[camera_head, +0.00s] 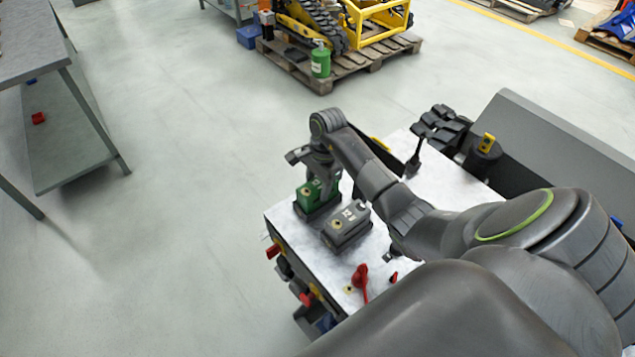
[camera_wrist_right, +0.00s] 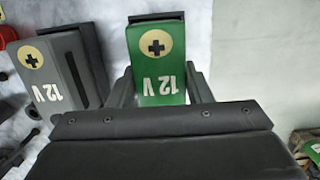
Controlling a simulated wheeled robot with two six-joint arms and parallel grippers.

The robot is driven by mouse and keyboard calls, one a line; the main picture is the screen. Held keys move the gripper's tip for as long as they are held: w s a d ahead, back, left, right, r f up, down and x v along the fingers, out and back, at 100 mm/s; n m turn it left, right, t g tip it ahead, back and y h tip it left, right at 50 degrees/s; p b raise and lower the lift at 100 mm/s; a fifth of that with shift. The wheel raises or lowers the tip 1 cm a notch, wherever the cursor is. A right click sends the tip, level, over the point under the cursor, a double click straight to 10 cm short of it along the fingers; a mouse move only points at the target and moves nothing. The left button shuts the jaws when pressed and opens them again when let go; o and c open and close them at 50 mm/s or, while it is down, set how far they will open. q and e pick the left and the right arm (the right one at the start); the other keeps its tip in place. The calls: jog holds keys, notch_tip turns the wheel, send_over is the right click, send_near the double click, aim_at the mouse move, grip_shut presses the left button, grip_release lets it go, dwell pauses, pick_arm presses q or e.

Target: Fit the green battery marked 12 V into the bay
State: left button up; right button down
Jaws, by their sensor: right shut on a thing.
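The green battery (camera_head: 312,195) marked 12 V is at the far left corner of the white top in the head view. In the right wrist view the green battery (camera_wrist_right: 157,60) shows a round plus sign and its 12 V mark. My right gripper (camera_head: 321,176) is shut on it from above; both fingers flank it in the wrist view. A dark holder shows low around the green battery, but I cannot tell how deep the battery sits in it. A grey battery (camera_head: 345,222), also marked 12 V, stands just beside it. My left gripper is not in view.
The white top (camera_head: 385,265) carries a red key-like lever (camera_head: 361,281) near its front edge. Black parts (camera_head: 440,125) and a raised grey panel (camera_head: 560,150) stand behind my right arm. A grey bench (camera_head: 30,45) is at left, with clear floor between.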

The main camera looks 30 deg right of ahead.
jog(key=c, duration=0.7)
grip_release()
jog(key=shift+s, duration=0.1)
jog(key=shift+r, duration=0.2)
jog(key=r, duration=0.2)
jog(key=r+b, duration=0.1)
jog(key=r, duration=0.1)
jog(key=d+r+b, duration=0.1)
jog(key=r, duration=0.1)
jog(key=shift+r, duration=0.35)
jog(key=shift+d+r+p, duration=0.2)
jog(key=shift+r+p, duration=0.95)
jog(key=shift+r, duration=0.1)
jog(key=shift+d+r+p, duration=0.15)
jog(key=shift+r+p, duration=0.95)
jog(key=shift+r, duration=0.15)
